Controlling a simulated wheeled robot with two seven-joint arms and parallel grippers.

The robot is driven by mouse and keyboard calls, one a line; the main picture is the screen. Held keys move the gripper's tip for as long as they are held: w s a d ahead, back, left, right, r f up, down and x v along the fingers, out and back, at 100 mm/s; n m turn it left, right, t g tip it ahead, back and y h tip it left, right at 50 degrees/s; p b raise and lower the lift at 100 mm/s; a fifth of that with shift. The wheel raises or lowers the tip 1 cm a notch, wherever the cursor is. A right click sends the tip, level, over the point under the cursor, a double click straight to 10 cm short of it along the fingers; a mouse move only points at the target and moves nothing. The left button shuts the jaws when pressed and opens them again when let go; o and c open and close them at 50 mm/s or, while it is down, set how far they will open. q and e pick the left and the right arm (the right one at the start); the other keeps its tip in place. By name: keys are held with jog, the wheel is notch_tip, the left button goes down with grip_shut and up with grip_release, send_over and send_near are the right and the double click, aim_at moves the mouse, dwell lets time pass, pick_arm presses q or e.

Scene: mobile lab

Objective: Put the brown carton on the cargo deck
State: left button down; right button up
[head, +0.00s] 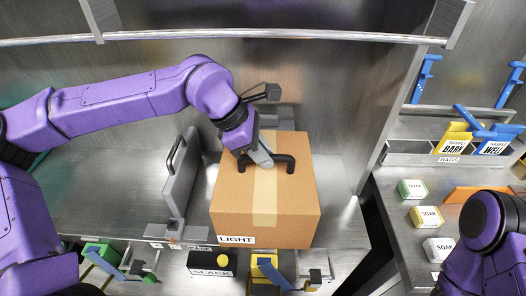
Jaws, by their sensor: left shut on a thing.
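The brown carton (240,210) has a tape strip, a "LIGHT" label and a black handle (288,163) on top. It is at the middle of the head view, over a grey metal deck (340,220). I cannot tell whether its underside touches the deck. My left gripper (262,156) reaches in from the left and is shut on the left part of the handle. Of my right arm only a purple link shows at the lower right; its gripper is out of view.
A grey upright plate with a handle (181,180) stands left of the carton. A metal rail (270,36) crosses above. A "SLACK" box (211,264) is in front. On the right bench are several "SOAK" boxes (425,216) and a bin with yellow and blue bags (453,138).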

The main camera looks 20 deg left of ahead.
pick_arm(q)
jog(key=c, duration=1.1)
grip_release()
jog(key=shift+o, duration=0.2)
jog(key=shift+a+r, duration=0.2)
jog(key=shift+r, duration=0.2)
jog(key=shift+v, duration=0.9)
jog(key=s+a+b, duration=0.2)
jog(key=s+a, duration=0.2)
jog(key=a, duration=0.7)
jog(key=shift+s+a, duration=0.2)
